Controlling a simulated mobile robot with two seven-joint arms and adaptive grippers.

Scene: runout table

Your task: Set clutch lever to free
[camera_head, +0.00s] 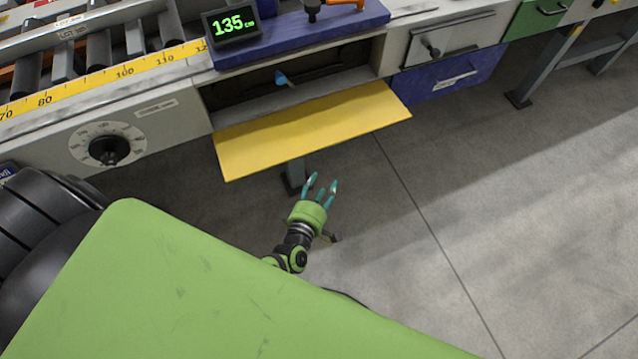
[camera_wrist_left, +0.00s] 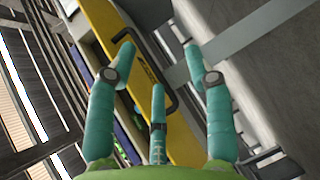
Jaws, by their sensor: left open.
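A small lever with a blue tip (camera_head: 281,78) sits inside the open compartment below the blue shelf; it may be the clutch lever, but no label is readable. The yellow flap (camera_head: 310,130) in front of the compartment is folded down and out. My left gripper (camera_head: 321,184) has teal fingers spread open and empty. It is below and in front of the flap, apart from the lever. In the left wrist view the fingers (camera_wrist_left: 158,58) show in front of the yellow flap (camera_wrist_left: 104,22) and its black handle (camera_wrist_left: 171,103). The lever cannot be made out there. My right gripper is out of view.
A round dial (camera_head: 108,150) is on the grey panel at the left. A display (camera_head: 235,24) reads 135. A drawer with a knob (camera_head: 455,40) and a blue drawer (camera_head: 450,78) are to the right of the compartment. Open floor (camera_head: 500,190) lies to the right.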

